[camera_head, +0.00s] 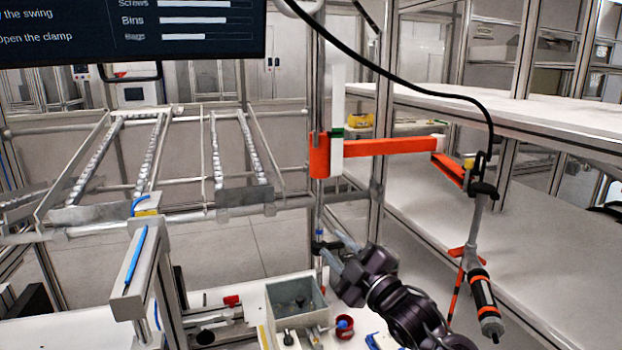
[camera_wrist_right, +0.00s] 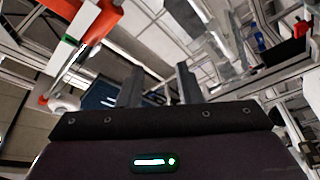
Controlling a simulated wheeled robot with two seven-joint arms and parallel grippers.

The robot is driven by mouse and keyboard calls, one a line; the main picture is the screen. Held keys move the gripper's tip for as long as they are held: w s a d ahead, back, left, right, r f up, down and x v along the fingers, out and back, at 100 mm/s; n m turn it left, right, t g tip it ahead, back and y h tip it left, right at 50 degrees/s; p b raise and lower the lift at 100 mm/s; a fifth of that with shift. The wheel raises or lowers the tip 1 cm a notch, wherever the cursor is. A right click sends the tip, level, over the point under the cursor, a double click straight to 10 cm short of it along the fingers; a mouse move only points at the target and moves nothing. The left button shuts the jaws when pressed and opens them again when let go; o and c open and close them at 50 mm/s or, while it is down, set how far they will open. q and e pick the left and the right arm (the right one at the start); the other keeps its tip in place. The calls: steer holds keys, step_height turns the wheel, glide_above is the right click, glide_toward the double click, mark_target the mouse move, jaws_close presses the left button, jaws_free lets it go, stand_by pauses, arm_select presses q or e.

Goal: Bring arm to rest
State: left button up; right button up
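My right arm comes in from the lower right in the head view, and its right gripper (camera_head: 334,246) is raised above the right end of the white workbench (camera_head: 238,298). In the right wrist view the two fingers of the right gripper (camera_wrist_right: 160,72) stand apart with a clear gap. Nothing is held between them. My left arm and left gripper do not show in either view.
An orange swing arm (camera_head: 390,147) on a post stands behind my right gripper. A screwdriver (camera_head: 482,295) hangs from it at the right. A grey bin (camera_head: 296,300) and a red-blue item (camera_head: 344,326) are on the bench. A clamp fixture (camera_head: 140,265) stands left; white shelves (camera_head: 480,215) run along the right.

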steer(key=s+d+f+m+g+h, duration=0.2)
steer(key=s+d+f+m+h, duration=0.25)
steer(key=f, duration=0.45)
steer(key=s+d+f+m+g+h, duration=0.35)
steer(key=s+f+m, duration=0.2)
steer(key=f, duration=0.45)
steer(key=s+d+f+m+g+h, duration=0.1)
steer(key=s+d+f+m+g, duration=0.15)
steer(key=s, duration=0.45)
steer(key=s+d+f+m+g+h, duration=0.1)
steer(key=s+d+f+g, duration=0.15)
steer(key=s, duration=0.45)
steer(key=s+d+f+m+g+h, duration=0.1)
steer(key=s+f+m+g, duration=0.15)
steer(key=s, duration=0.45)
step_height(320, 180, down, 32)
steer(key=s+r+g, duration=0.1)
steer(key=s, duration=0.2)
steer(key=s+d+f, duration=0.2)
steer(key=s+f, duration=0.6)
steer(key=s, duration=0.1)
steer(key=s+d+f+g, duration=0.1)
steer(key=s+f, duration=0.8)
steer(key=s, duration=0.1)
steer(key=shift+d+f+n+g, duration=0.3)
steer(key=shift+d, duration=0.05)
